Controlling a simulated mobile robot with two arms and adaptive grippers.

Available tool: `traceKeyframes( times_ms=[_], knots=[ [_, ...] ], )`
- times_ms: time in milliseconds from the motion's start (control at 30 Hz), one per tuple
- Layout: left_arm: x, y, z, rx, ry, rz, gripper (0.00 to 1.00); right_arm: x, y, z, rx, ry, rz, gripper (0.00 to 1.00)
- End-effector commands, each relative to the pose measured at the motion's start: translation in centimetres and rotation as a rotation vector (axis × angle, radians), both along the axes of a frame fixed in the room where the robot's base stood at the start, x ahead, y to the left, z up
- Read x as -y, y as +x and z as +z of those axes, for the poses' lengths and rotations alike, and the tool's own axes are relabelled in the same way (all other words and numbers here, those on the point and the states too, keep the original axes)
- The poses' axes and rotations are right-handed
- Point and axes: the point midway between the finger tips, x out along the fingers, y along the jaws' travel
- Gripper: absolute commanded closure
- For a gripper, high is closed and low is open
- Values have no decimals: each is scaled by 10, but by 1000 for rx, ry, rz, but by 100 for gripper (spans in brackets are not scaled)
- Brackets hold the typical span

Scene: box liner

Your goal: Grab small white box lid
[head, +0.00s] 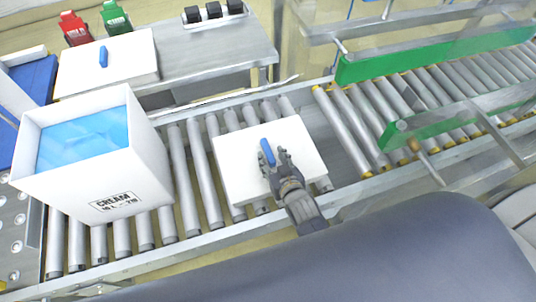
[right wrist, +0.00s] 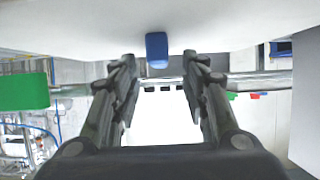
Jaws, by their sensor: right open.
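A white square box lid (head: 238,170) with a blue handle (head: 267,150) lies over the conveyor rollers in the middle of the head view. My right gripper (head: 278,157) is open, over the lid's front right part with its fingertips close to the handle. In the right wrist view the handle (right wrist: 157,48) shows between and just beyond the open fingertips (right wrist: 160,58), with no clear contact. Part of the lid is hidden by the gripper. A second white lid (head: 125,68) with a blue handle lies on the back table. My left gripper is not in view.
An open white box (head: 85,175) marked CREAM, with a blue liner inside, stands on the rollers at left. Green guide rails (head: 440,55) flank the conveyor at right. Red (head: 75,28) and green (head: 115,18) items stand behind on the back table.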

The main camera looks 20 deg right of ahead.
Motion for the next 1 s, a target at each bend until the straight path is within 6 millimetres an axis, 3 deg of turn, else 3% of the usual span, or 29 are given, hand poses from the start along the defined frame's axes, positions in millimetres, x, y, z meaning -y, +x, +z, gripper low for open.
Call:
traceKeyframes(
  times_ms=[200, 500, 533, 700, 1000],
  knots=[
    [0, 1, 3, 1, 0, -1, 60, 0, 23, -9, -1, -2, 1, 58],
    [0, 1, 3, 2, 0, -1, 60, 0, 26, -11, -1, -1, 0, 58],
    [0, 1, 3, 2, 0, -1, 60, 0, 26, -11, -1, -1, 0, 60],
    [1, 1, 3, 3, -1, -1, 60, 0, 26, -11, -1, -1, 0, 99],
    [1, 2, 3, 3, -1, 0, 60, 0, 26, -11, 1, -1, 0, 100]
  ],
)
